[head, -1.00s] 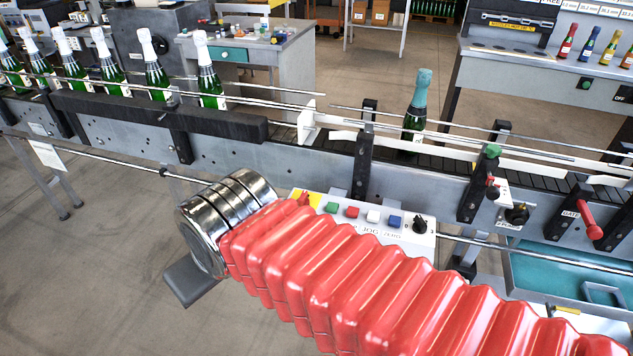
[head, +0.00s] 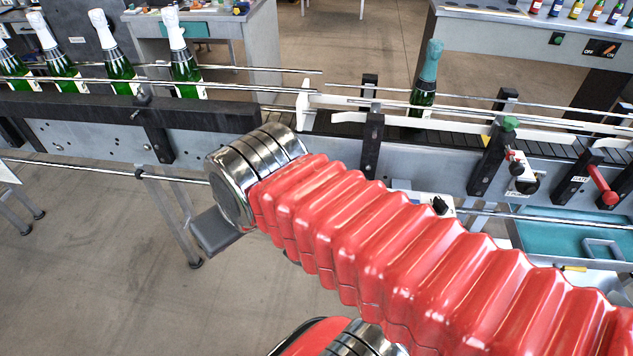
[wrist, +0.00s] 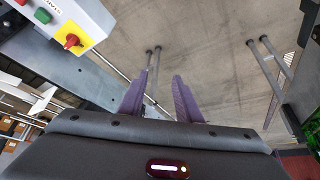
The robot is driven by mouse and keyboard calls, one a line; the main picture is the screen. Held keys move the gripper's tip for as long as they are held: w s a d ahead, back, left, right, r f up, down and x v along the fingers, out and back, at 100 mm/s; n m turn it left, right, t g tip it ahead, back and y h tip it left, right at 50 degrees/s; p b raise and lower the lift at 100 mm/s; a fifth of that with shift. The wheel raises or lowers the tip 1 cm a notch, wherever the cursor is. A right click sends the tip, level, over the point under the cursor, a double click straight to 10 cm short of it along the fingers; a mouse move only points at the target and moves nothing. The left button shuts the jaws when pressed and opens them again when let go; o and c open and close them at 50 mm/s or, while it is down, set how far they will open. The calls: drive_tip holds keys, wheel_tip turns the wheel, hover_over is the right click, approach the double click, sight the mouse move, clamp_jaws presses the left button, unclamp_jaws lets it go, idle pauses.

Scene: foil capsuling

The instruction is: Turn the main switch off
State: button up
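A red rotary knob on a yellow plate (wrist: 70,40), which looks like the main switch, sits on the corner of a white button panel (wrist: 88,18) at upper left in the wrist view. I cannot read its position. In the head view my red-sleeved arm hides the knob and most of the panel; only a black dial (head: 440,204) at its right end shows. My gripper (wrist: 158,75) is open and empty, its two purple fingers apart, to the right of the knob in the wrist view and not touching it. The fingers are hidden in the head view.
The conveyor (head: 330,140) runs behind my arm, with several white-topped green bottles at left and a teal-topped bottle (head: 425,90) in the middle. A red gate lever (head: 604,188) stands at right. An OFF/ON switch (head: 602,49) is on the back bench. Floor at left is open.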

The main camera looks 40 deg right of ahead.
drive_tip(key=shift+o, duration=0.2)
drive_tip(key=o, duration=0.3)
drive_tip(key=shift+w+d, duration=0.15)
drive_tip(key=o, duration=0.3)
drive_tip(key=w+d+m+g, duration=0.1)
drive_tip(key=w+d+m, duration=0.2)
drive_tip(key=d+m, duration=0.3)
drive_tip(key=shift+w+d+m+g, duration=0.3)
drive_tip(key=shift+w+d+m, duration=0.1)
drive_tip(key=shift+m, duration=0.8)
drive_tip(key=w+d+f+m+y, duration=0.1)
drive_tip(key=d+f+m, duration=0.1)
drive_tip(key=d+m, duration=0.8)
drive_tip(key=w+d+f+m+y, duration=0.1)
drive_tip(key=d+f+m, duration=0.1)
drive_tip(key=d+m, duration=0.8)
drive_tip(key=d, duration=0.4)
drive_tip(key=shift+d+f+y, duration=0.3)
drive_tip(key=shift+f+y, duration=0.1)
drive_tip(key=shift+w+f+g, duration=0.1)
drive_tip(key=shift+g, duration=0.2)
drive_tip(key=x, duration=1.3)
drive_tip(key=shift+w+a+f, duration=0.1)
drive_tip(key=shift+w+f, duration=0.05)
drive_tip(key=shift+f, duration=0.1)
